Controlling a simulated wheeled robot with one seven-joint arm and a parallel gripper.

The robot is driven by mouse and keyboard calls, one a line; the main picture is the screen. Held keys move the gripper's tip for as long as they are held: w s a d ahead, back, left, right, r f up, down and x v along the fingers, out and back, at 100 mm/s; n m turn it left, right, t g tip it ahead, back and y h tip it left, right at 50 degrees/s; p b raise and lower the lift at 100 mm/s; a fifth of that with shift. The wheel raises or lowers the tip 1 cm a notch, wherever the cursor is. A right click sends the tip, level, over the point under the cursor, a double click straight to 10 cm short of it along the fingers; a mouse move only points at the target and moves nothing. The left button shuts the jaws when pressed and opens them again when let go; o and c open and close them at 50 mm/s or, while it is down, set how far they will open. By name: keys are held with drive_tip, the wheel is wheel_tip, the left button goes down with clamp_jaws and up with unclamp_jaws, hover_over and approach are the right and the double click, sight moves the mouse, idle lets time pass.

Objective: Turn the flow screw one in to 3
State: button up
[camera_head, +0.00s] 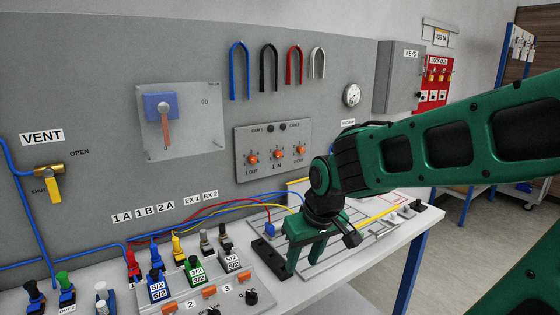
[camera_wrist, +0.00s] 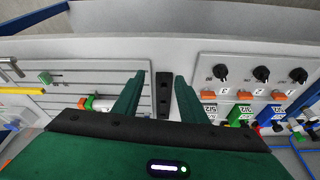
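The flow panel (camera_head: 245,176) is a grey plate on the upright board, left of my arm in the head view. It carries three orange screws in a row with small dials. The middle screw (camera_head: 277,153) has a label that appears to read 1 IN; its pointer setting and scale numbers are too small to read. My gripper (camera_head: 303,258) points down over the bench, below and to the right of the panel, well apart from it. In the wrist view my gripper (camera_wrist: 160,82) is open and empty, its fingers on either side of a black strip (camera_wrist: 163,96) on the bench.
A slotted plate (camera_head: 350,235) lies under my arm. Left of my gripper is a console with black knobs (camera_head: 251,297) and valves (camera_head: 194,270). Red, yellow and blue tubes (camera_head: 240,203) cross behind.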

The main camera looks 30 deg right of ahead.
drive_tip(key=w+a+n+t+y, duration=0.1)
drive_tip(key=w+a+n+t, duration=0.15)
drive_tip(key=w, duration=0.25)
drive_tip(key=w+a+n+t+y, duration=0.1)
drive_tip(key=w+a, duration=0.2)
drive_tip(key=w, duration=0.2)
drive_tip(key=m+t+h, duration=0.1)
drive_tip(key=m+t, duration=0.1)
drive_tip(key=t, duration=0.9)
approach(280, 156)
drive_tip(key=w, duration=0.8)
drive_tip(key=shift+w+a+r, duration=0.1)
drive_tip(key=shift+a, duration=0.15)
clamp_jaws()
